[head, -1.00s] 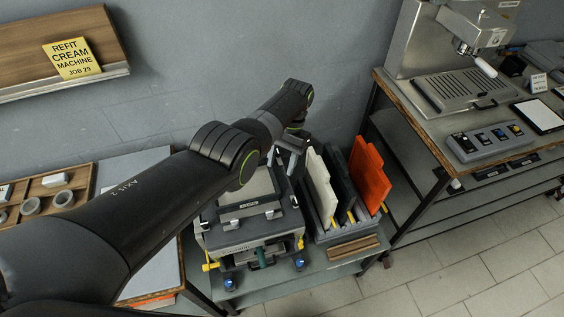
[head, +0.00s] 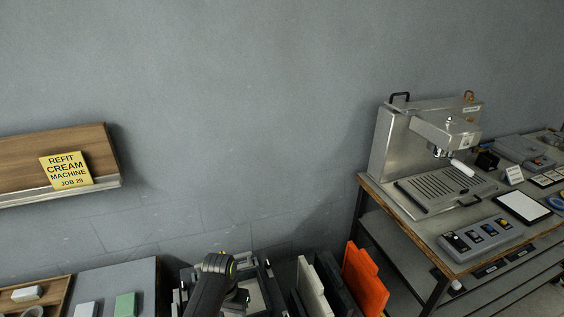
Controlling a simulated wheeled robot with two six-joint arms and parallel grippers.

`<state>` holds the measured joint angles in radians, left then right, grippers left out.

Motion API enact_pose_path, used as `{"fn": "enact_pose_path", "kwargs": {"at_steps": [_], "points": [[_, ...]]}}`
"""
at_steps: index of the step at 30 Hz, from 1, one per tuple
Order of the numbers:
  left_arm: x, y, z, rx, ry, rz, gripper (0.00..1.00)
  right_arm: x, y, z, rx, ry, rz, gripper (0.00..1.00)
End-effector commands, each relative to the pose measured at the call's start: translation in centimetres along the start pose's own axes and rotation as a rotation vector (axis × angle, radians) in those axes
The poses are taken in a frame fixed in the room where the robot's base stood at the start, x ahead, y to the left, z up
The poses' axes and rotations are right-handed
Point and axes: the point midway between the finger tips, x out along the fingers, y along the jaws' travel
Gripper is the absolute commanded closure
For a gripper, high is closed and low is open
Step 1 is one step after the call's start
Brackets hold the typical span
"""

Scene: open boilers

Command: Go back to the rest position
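My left arm shows at the bottom of the head view, just left of centre, as a short dark length with a green-ringed joint. It is in front of a grey device on the low stand (head: 268,285). The fingers of my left gripper cannot be made out, so I cannot tell whether they are open or shut. My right arm and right gripper are out of the picture.
A cream machine (head: 392,141) stands on the right bench with a control box (head: 482,240). White (head: 313,290) and orange (head: 364,280) panels stand upright at the bottom. A left bench holds white and green blocks (head: 125,305).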

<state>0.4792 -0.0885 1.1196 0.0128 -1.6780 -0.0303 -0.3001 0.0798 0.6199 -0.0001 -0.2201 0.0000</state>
Motion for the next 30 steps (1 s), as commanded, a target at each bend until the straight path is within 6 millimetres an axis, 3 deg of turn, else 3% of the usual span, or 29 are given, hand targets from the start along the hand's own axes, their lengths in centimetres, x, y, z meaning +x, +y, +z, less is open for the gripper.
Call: {"fn": "enact_pose_path", "kwargs": {"at_steps": [4,11,18,21,30], "points": [[1.5,-3.2,4.5,-0.072,0.070,-0.013,0.55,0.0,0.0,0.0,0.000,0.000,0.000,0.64],[1.6,-7.2,12.1,-0.156,0.176,-0.059,0.55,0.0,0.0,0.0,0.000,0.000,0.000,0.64],[-1.0,-9.8,21.0,-0.213,0.280,-0.132,0.55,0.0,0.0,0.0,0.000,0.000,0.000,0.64],[-2.4,-10.2,23.9,-0.223,0.313,-0.159,0.55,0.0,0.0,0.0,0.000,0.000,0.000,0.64],[-6.0,-10.5,29.4,-0.232,0.378,-0.211,0.55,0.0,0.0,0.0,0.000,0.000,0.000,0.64]]}}
